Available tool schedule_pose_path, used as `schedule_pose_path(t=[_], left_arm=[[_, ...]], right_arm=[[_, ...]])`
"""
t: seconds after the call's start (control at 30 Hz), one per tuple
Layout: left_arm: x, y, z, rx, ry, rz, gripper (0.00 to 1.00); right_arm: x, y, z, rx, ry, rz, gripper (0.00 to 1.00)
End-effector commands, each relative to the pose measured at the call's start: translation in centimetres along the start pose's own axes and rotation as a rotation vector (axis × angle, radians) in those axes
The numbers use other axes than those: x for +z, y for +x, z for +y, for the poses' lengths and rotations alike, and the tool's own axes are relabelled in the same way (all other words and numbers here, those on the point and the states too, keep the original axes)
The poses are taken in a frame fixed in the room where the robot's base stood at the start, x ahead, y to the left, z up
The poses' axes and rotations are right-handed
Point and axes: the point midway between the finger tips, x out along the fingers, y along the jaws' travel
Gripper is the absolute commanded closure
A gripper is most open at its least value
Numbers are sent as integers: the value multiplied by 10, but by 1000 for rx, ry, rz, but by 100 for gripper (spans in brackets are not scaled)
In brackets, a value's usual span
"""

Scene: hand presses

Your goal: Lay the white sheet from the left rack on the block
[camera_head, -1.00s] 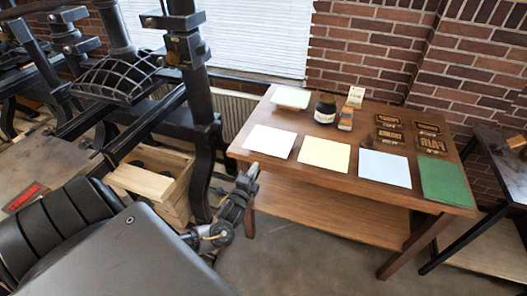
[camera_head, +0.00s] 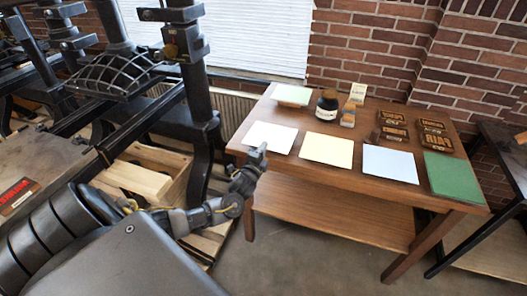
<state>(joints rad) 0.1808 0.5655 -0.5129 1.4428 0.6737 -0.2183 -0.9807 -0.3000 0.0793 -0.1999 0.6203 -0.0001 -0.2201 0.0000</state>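A white sheet (camera_head: 271,137) lies flat at the left end of the wooden table's top; a rack under it cannot be made out. My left gripper (camera_head: 259,151) is at the sheet's front edge, overlapping it in the picture; whether they touch, and whether the fingers are open, is unclear. A block with a red lettered face (camera_head: 16,193) lies on the press bed at the far left, partly cut off by the frame. My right gripper is out of view.
The wooden table (camera_head: 300,175) also bears a cream sheet (camera_head: 327,150), a light blue sheet (camera_head: 389,164), a green sheet (camera_head: 454,175), a dark jar (camera_head: 327,103) and several lettered blocks (camera_head: 392,126). A dark press (camera_head: 188,90) and a wooden crate (camera_head: 135,180) stand left.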

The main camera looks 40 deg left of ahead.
Motion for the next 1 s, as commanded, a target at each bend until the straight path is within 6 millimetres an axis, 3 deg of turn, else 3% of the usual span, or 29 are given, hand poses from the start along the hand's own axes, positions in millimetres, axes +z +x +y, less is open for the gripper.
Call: schedule_pose_path(t=[0.4,0.67,0.8,1.0], left_arm=[[0,5,0,0,-1,0,83],[0,5,0,0,-1,0,100],[0,5,0,0,-1,0,100],[0,5,-23,0,-2,0,100]], right_arm=[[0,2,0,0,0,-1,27],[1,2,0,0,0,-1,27],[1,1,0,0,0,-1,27],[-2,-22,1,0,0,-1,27]])
